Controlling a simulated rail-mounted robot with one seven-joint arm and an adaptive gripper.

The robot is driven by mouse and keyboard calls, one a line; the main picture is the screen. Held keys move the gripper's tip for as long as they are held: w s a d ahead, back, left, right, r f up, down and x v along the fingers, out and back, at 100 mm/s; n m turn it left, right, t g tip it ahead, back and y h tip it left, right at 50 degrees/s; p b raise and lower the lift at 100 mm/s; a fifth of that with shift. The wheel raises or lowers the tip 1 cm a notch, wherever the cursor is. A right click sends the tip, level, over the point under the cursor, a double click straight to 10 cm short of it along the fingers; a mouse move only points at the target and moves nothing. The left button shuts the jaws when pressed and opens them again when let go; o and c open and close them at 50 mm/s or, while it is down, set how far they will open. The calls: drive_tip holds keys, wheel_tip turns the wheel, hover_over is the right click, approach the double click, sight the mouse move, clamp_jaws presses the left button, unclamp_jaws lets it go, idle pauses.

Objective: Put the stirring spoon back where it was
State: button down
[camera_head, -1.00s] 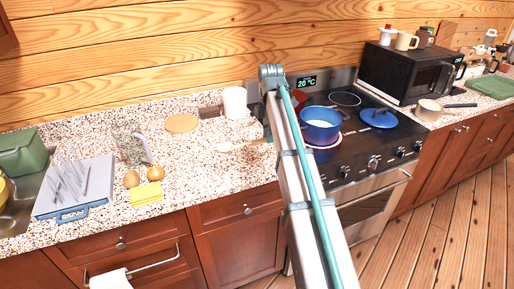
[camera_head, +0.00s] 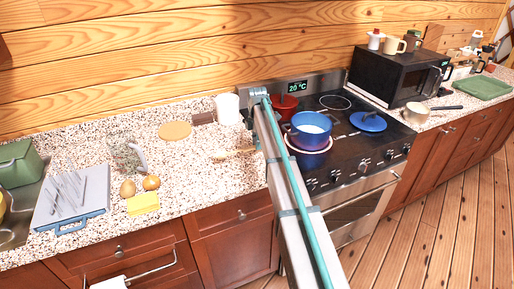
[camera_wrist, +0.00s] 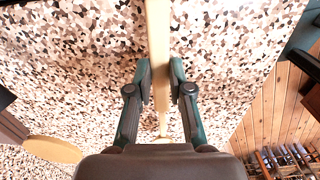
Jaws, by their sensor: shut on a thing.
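The wooden stirring spoon (camera_head: 233,154) is over the speckled counter, left of the stove. Its handle (camera_wrist: 158,35) runs between my fingers in the wrist view. My gripper (camera_wrist: 160,82) is shut on the handle, with one finger on each side. In the head view my arm hides most of the gripper. I cannot tell whether the spoon touches the counter.
A white canister (camera_head: 228,110) stands behind the spoon. A round wooden board (camera_head: 175,131) lies to its left. A red pot (camera_head: 285,103) and a blue lid (camera_head: 367,122) are on the stove (camera_head: 345,136). Bare counter (camera_head: 195,175) lies left of the spoon.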

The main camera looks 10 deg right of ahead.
drive_tip(key=shift+w+f+p, duration=0.1)
drive_tip(key=shift+f+p, duration=0.7)
drive_tip(key=shift+f, duration=0.85)
drive_tip(key=shift+f, duration=0.15)
drive_tip(key=c, duration=1.1)
unclamp_jaws()
drive_tip(key=shift+o, duration=0.2)
wheel_tip(320, 180, up, 12)
drive_tip(key=b, duration=0.4)
drive_tip(key=shift+r, duration=0.2)
